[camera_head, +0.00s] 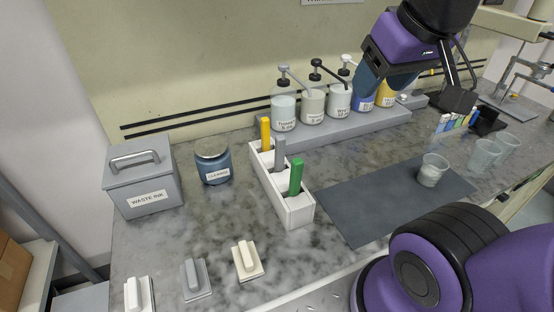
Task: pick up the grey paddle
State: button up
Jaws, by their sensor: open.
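The grey paddle (279,152) stands upright in the middle of a white holder (296,214), its handle sticking up. A yellow paddle (266,133) stands behind it and a green paddle (296,177) in front of it in the same holder. The lower ends of the paddles are hidden in the holder. My gripper (459,92) is at the upper right, well to the right of the paddle and apart from it. It is open, and I see nothing held in it.
Pump bottles (313,106) stand on a grey ledge behind the holder. A blue jar (212,162) and a waste ink box (143,182) are at left. A dark mat (375,205) with a cup (432,170) lies right. Blocks with handles (196,280) sit in front.

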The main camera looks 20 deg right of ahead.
jog(key=g, duration=0.5)
send_over(279, 135)
jog(key=w, duration=0.1)
notch_tip(279, 135, down, 16)
jog(key=r, duration=0.1)
notch_tip(279, 135, down, 5)
jog(key=shift+r, duration=0.1)
jog(key=shift+s+f, duration=0.15)
jog(key=shift+f, duration=1.35)
jog(key=shift+s+f, duration=0.1)
jog(key=shift+f, duration=1.4)
jog(key=shift+d, duration=0.1)
jog(key=c, duration=1)
notch_tip(279, 135, up, 18)
jog(key=shift+r, duration=0.1)
